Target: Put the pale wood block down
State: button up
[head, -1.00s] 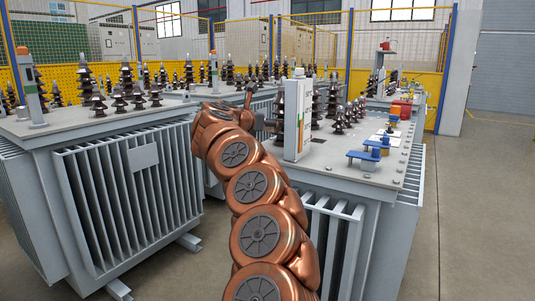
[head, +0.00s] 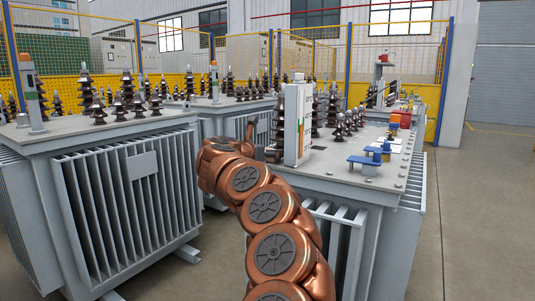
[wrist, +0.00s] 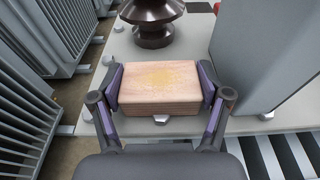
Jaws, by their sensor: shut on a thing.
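The pale wood block (wrist: 158,88) shows in the wrist view, held between the two pads of my gripper (wrist: 160,90), which is shut on its left and right sides. Beneath it is the light grey top of a transformer (wrist: 245,122), close to the front edge. I cannot tell whether the block touches that top. In the head view my gripper (head: 262,146) is a small dark shape beyond the copper arm, at the left side of the right transformer (head: 345,185). The block is hidden there.
A dark ribbed insulator (wrist: 152,22) stands just beyond the block. A tall grey box (wrist: 262,55) rises close on the right; it also shows in the head view (head: 297,125). Blue clamps (head: 370,160) sit on the right transformer top. Another transformer (head: 120,150) stands at left.

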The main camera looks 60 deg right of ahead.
jog(key=shift+f, duration=0.15)
jog(key=o, duration=1.2)
jog(key=shift+c, duration=0.2)
jog(key=shift+a+r, duration=0.1)
jog(key=shift+r, duration=0.15)
jog(key=p+v, duration=0.2)
jog(key=v, duration=0.9)
jog(key=shift+a, duration=0.4)
